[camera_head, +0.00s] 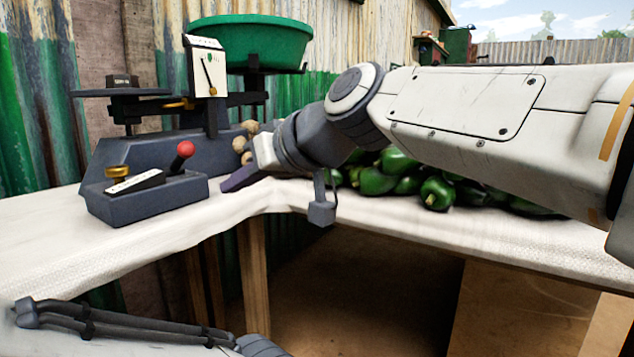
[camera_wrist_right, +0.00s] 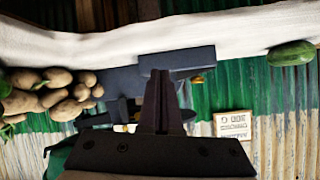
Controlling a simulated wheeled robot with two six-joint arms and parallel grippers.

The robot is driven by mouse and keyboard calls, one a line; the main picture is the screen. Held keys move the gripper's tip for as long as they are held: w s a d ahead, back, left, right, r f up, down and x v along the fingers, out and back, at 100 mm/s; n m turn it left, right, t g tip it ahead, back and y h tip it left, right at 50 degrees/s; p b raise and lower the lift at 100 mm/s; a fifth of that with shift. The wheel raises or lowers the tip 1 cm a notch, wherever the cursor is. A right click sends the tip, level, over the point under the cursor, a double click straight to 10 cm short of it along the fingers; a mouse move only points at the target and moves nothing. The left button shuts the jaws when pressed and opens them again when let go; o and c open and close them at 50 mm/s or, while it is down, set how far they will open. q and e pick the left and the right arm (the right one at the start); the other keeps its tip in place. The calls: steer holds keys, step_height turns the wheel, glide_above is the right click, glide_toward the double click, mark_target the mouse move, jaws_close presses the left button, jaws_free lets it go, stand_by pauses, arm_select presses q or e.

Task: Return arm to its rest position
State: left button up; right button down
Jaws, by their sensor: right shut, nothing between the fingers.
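My right arm (camera_head: 480,105) reaches in from the right over the table (camera_head: 590,238). My right gripper (camera_head: 232,184) is just right of the balance's lever box, low over the cloth; I cannot tell whether it touches anything. In the right wrist view the dark fingers of this gripper (camera_wrist_right: 160,78) are together with nothing between them. The balance (camera_head: 150,155) has a dark base, a green pan (camera_head: 262,42), a white dial (camera_head: 206,68) and a red-knobbed lever (camera_head: 182,156). Part of my left arm shows at the bottom left; its gripper is out of view.
Green peppers (camera_head: 380,180) lie heaped behind and below my right arm. Potatoes (camera_head: 240,145) sit beside the balance, and show again in the right wrist view (camera_wrist_right: 50,92). That view also shows a green vegetable (camera_wrist_right: 291,54) and a sign (camera_wrist_right: 233,125). The front cloth is clear.

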steer(key=s+d+f+m+g+h+p, duration=0.1)
steer(key=s+d+f+g+h+p, duration=0.15)
steer(key=s+d+f+p, duration=0.35)
steer(key=s+d+f+g+h+p, duration=0.2)
steer(key=s+d+f+h+p, duration=0.15)
steer(key=s+d+p, duration=0.4)
steer(key=s+d+f+m+g+h+p, duration=0.15)
steer(key=s+d+f+h+p, duration=0.25)
steer(key=s+d, duration=0.4)
arm_select(q)
step_height(320, 180, up, 57)
steer(key=p, duration=3.6)
steer(key=shift+p, duration=0.3)
arm_select(e)
step_height(320, 180, up, 37)
steer(key=a, duration=0.1)
steer(key=shift+s+a, duration=0.2)
arm_select(q)
steer(key=shift+f, duration=0.1)
arm_select(e)
steer(key=shift+n, duration=0.25)
